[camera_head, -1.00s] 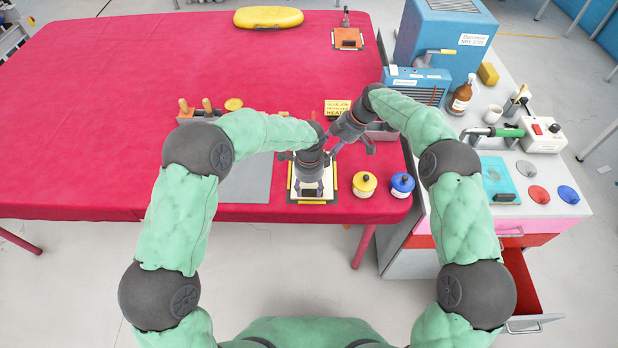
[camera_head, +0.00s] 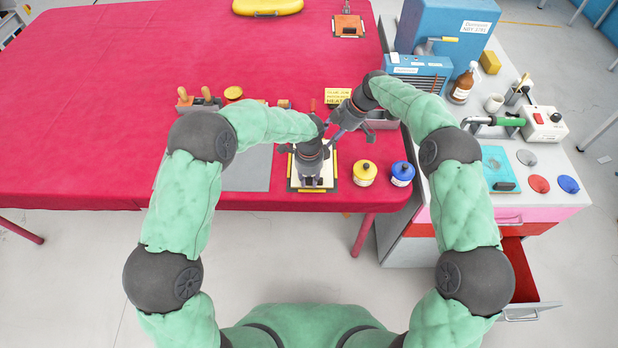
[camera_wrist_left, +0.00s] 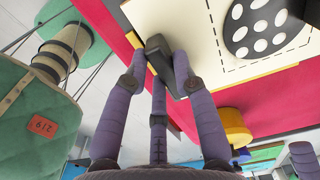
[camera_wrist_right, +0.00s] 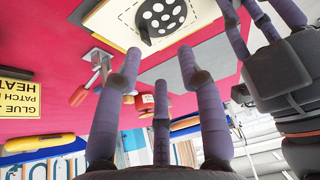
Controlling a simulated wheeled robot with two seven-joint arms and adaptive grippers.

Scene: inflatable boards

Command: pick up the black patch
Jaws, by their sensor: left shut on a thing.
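A round black patch with white dots (camera_wrist_left: 262,28) lies inside a dashed outline on a cream sheet (camera_wrist_left: 212,60). It also shows in the right wrist view (camera_wrist_right: 160,14). My left gripper (camera_head: 312,184) is over the sheet's near edge. In the left wrist view its fingers (camera_wrist_left: 164,70) are shut on a dark block (camera_wrist_left: 158,48) at that edge; whether the block is joined to the sheet or the patch I cannot tell. My right gripper (camera_head: 332,134) is behind the left one, above the table. Its fingers (camera_wrist_right: 158,68) are apart with nothing between them.
A yellow jar (camera_head: 364,173) and a blue jar (camera_head: 402,174) stand right of the sheet. A grey mat (camera_head: 246,168) lies left. A yellow sign (camera_head: 338,96) stands behind. Grey, red (camera_head: 539,184) and blue discs lie on the right counter. The red table (camera_head: 90,110) is clear at left.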

